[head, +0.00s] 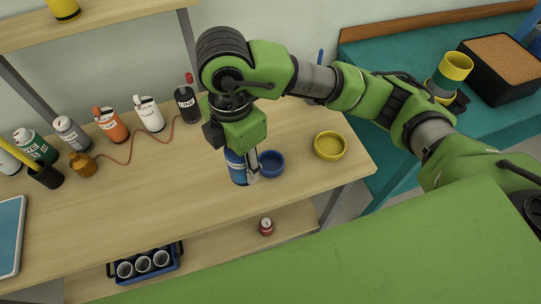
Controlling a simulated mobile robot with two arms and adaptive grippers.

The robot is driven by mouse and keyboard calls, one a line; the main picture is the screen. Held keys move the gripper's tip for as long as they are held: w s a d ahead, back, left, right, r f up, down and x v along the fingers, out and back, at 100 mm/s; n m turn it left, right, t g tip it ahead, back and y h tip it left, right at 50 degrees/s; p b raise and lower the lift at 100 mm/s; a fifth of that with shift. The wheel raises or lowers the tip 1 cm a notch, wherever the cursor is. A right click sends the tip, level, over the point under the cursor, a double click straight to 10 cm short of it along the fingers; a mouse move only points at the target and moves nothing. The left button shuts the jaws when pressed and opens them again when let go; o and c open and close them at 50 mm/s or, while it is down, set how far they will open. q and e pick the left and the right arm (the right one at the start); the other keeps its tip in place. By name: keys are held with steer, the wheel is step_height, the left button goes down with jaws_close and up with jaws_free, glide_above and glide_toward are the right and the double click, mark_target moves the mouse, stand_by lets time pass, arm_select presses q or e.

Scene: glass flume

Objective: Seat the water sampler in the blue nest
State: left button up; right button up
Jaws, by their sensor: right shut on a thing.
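The water sampler appears to be the blue and white cylinder (238,172) below my right gripper (240,153) in the head view. My right gripper is shut on it from above and hides its top. The cylinder looks roughly upright over the wooden table, just left of the blue nest (272,164). I cannot tell whether its base touches the table. The blue nest is a round, shallow cup, and it looks empty. My left gripper is not in view.
A yellow dish (330,146) sits right of the blue nest. Several bottles and cans, including a dark one (187,104), line the table's back, with a thin cord (130,150) before them. The table's front middle (150,205) is clear. A blue caddy (146,264) stands on the lower shelf.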

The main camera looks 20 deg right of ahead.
steer(key=w+d+f+p, duration=0.1)
steer(key=w+d+f, duration=0.1)
steer(key=w+d+f+p, duration=0.1)
steer(key=w+d+f, duration=0.1)
steer(key=d+f, duration=0.1)
steer(key=w+d+f+p, duration=0.1)
steer(key=w+d+f, duration=0.1)
steer(key=d+f, duration=0.1)
steer(key=shift+w+d, duration=0.1)
steer(key=shift+w, duration=0.2)
steer(key=f+p, duration=0.1)
steer(key=f, duration=0.2)
steer(key=shift+d, duration=0.2)
steer(key=c, duration=0.3)
steer(key=shift+s+f, duration=0.2)
steer(key=shift+f, duration=0.2)
jaws_close()
steer(key=o, duration=1.6)
jaws_free()
steer(key=shift+w+f, duration=0.1)
steer(key=shift+w, duration=0.25)
